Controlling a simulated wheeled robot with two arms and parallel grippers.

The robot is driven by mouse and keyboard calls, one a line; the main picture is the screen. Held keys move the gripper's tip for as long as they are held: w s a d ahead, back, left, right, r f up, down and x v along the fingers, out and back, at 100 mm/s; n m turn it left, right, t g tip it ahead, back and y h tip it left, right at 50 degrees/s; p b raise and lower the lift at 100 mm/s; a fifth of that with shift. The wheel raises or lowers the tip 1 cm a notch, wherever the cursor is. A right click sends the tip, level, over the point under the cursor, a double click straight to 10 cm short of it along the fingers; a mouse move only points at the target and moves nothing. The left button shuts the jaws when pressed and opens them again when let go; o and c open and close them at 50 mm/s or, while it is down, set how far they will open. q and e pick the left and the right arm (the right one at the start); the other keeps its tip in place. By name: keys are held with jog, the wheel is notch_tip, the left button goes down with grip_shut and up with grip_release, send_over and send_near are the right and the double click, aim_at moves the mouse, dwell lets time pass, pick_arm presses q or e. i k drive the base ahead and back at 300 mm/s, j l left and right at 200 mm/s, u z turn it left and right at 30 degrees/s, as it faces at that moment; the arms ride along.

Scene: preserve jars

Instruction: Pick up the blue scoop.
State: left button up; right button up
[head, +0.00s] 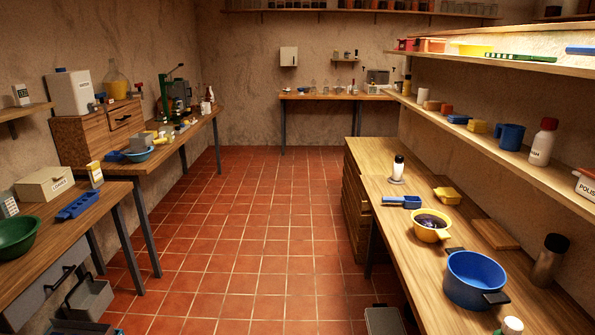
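A blue scoop (411,202) lies on the right wooden counter, in the middle distance. Its short handle points left, toward the counter's aisle-side edge. It lies just behind a yellow bowl with dark contents (431,226) and in front of a white bottle with a black cap (398,170). Nothing covers the scoop. Neither of my grippers shows in the head view, so whether they are open or shut is hidden.
A blue pot (475,279) stands nearer on the right counter (428,292), below a loaded shelf (470,134). A yellow block-like item (447,195) lies right of the scoop. The tiled aisle (235,240) is mostly clear; grey containers (90,298) stand at lower left.

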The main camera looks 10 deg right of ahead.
aim_at(408, 202)
jog(key=i+z, duration=0.15)
jog(key=i, duration=0.35)
jog(key=i+j+z, duration=0.15)
jog(key=i, duration=0.35)
jog(key=i+j+z, duration=0.2)
jog(key=i, duration=0.3)
jog(key=i+j+z, duration=0.15)
jog(key=i, duration=0.35)
jog(key=j, duration=0.1)
